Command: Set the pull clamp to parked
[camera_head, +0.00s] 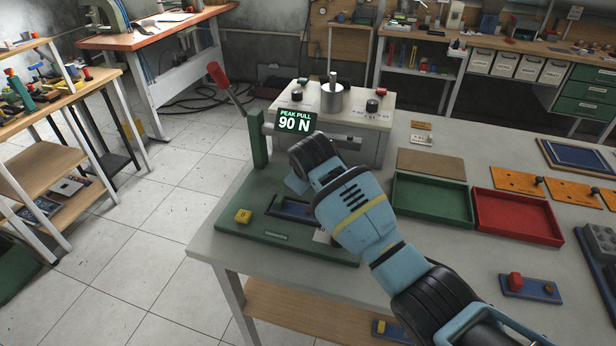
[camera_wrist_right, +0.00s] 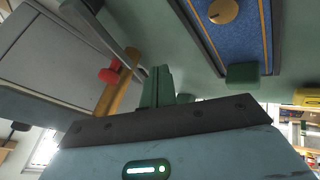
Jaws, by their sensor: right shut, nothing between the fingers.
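A lever with a red grip (camera_head: 218,75) leans up and left from behind the green post (camera_head: 257,138) of the test fixture; it looks like the pull clamp. The fixture has a green base plate (camera_head: 238,190) and a blue-floored tray (camera_head: 293,208), which also shows in the wrist view (camera_wrist_right: 205,35). A display (camera_head: 295,121) reads PEAK PULL 90 N. My right gripper (camera_wrist_right: 160,122) is shut and empty, over the fixture; my wrist hides it in the head view. The wrist view shows a red knob (camera_wrist_right: 108,75) beside a yellowish bar (camera_wrist_right: 118,90). My left gripper is not in view.
A grey instrument box (camera_head: 370,118) with a metal cylinder (camera_head: 335,98) stands behind the fixture. Green (camera_head: 432,218) and red (camera_head: 520,235) trays lie to the right. Open floor lies left of the table.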

